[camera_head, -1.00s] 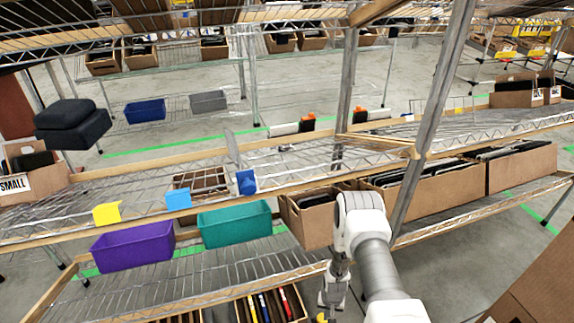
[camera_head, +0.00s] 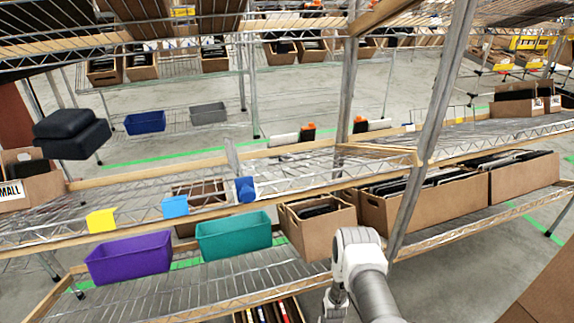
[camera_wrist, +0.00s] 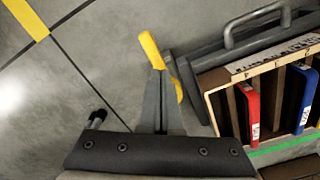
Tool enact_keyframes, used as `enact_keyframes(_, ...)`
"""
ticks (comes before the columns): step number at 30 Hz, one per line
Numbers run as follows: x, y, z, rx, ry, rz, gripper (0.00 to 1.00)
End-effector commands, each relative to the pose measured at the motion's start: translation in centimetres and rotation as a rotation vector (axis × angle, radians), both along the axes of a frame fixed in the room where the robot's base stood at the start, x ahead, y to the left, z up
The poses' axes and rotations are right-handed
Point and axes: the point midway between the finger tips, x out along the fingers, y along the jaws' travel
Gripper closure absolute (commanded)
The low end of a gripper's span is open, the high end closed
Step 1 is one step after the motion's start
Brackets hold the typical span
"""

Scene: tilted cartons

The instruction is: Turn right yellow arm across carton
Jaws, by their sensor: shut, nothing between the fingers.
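Red (camera_wrist: 251,112) and blue (camera_wrist: 305,100) folders stand inside; the carton's right side is cut off. The fingers look apart from the carton. In the head view my gripper is out of sight below my arm; a carton of folders (camera_head: 268,312) shows at the bottom edge.
A grey bar with a handle (camera_wrist: 258,28) lies beside the carton in the wrist view. Purple (camera_head: 130,258) and teal (camera_head: 234,236) bins and cartons (camera_head: 320,226) stand on the wire shelf. A metal post (camera_head: 432,130) rises right of my arm.

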Motion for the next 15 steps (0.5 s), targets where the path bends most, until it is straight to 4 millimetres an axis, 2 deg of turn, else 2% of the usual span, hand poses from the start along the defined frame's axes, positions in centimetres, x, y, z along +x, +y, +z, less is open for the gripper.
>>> enact_keyframes(15, 0.37, 0.09, 0.02, 0.000, -0.001, 0.000, 1.00)
